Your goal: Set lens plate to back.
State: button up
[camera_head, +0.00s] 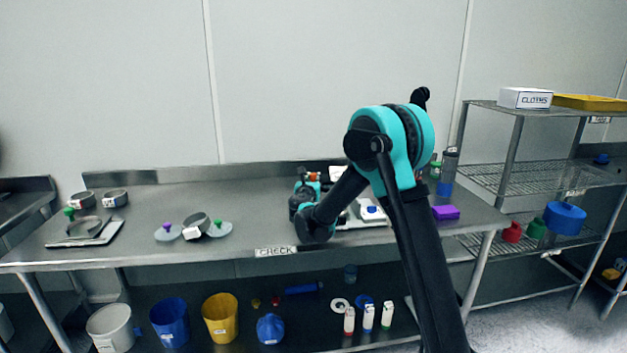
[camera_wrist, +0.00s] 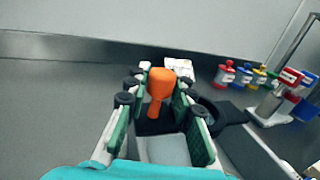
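An orange knob-like handle (camera_wrist: 160,84) stands between the fingers of my gripper (camera_wrist: 160,92) in the wrist view. The fingers are open on either side of it, with a visible gap on the right. A dark part (camera_wrist: 156,124) sits beneath the handle, and a dark rounded part (camera_wrist: 206,106) shows beside the right finger. I cannot tell which of these is the lens plate. In the head view my gripper (camera_head: 306,190) is over the middle of the steel table, with the orange handle (camera_head: 314,176) at its far side. My arm hides part of this spot.
The steel table (camera_head: 150,195) is largely bare left of my gripper. Sieves and lids (camera_head: 208,229) lie farther left. Coloured-capped bottles (camera_wrist: 243,76) stand right in the wrist view. A white device (camera_head: 372,212) and a purple block (camera_head: 445,212) are right of my gripper.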

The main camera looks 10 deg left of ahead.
jog(key=o, duration=0.4)
jog(key=s, duration=1.2)
jog(key=shift+a, duration=0.2)
